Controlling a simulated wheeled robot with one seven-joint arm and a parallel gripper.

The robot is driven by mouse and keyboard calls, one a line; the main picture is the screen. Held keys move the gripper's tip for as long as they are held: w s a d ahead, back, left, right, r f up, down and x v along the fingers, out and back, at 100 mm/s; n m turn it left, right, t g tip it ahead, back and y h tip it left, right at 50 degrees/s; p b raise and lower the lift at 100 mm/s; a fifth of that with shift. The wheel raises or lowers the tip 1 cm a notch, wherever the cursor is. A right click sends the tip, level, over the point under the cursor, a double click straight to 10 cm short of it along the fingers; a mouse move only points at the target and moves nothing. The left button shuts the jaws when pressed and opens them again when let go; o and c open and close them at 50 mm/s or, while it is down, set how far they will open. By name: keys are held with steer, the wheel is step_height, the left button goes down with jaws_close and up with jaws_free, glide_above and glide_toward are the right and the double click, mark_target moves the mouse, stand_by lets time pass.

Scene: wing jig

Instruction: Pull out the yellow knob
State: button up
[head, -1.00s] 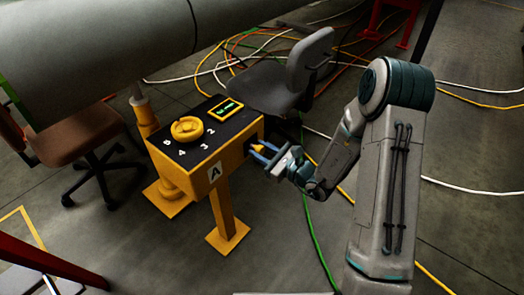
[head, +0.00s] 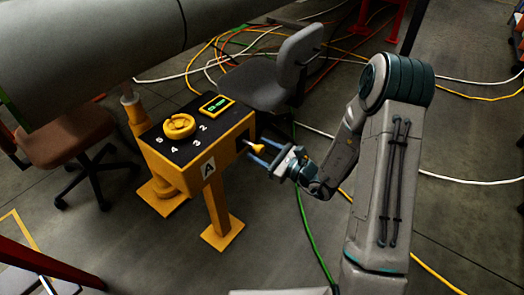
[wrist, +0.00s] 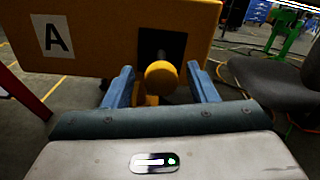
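The yellow knob (head: 257,148) sticks out from a dark slot in the side of the yellow control box (head: 185,170). In the wrist view the round knob (wrist: 161,78) stands in front of the dark slot. My gripper (head: 262,152) is at that side of the box. Its two blue fingers (wrist: 161,86) are apart, one on each side of the knob. A gap shows between the knob and each finger in the wrist view. The knob's stem is mostly hidden there.
The box top has a yellow dial (head: 180,126) and a small green display (head: 217,104). A grey chair (head: 275,80) stands behind the box, close to my gripper. A brown chair (head: 65,140) is at the left. Cables lie on the floor behind.

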steer(key=p+v, duration=0.2)
steer(key=v, duration=1.2)
steer(key=shift+a, duration=0.1)
steer(key=s+a+r+n+g+h+p, duration=0.1)
steer(key=s+a+r+n+g+p, duration=0.1)
steer(key=s+r+n+g+p, duration=0.4)
steer(key=s+a+r+n+g+h+p, duration=0.1)
steer(key=s+a+r+n+g+p, duration=0.2)
steer(key=r, duration=0.5)
steer(key=s+a+r+n+g+h+p, duration=0.1)
steer(key=s+a+r+n+g+p, duration=0.1)
steer(key=s+r+n+g+p, duration=0.35)
steer(key=d+r+n+t+h+p, duration=0.3)
steer(key=d+r+n+h+p, duration=0.1)
steer(key=r, duration=0.7)
steer(key=d+r+n+t+h+p, duration=0.3)
steer(key=r+h+p, duration=0.4)
steer(key=r, duration=0.4)
steer(key=shift+s+d+n, duration=0.4)
steer(key=shift+d+n, duration=0.45)
steer(key=shift+d, duration=0.25)
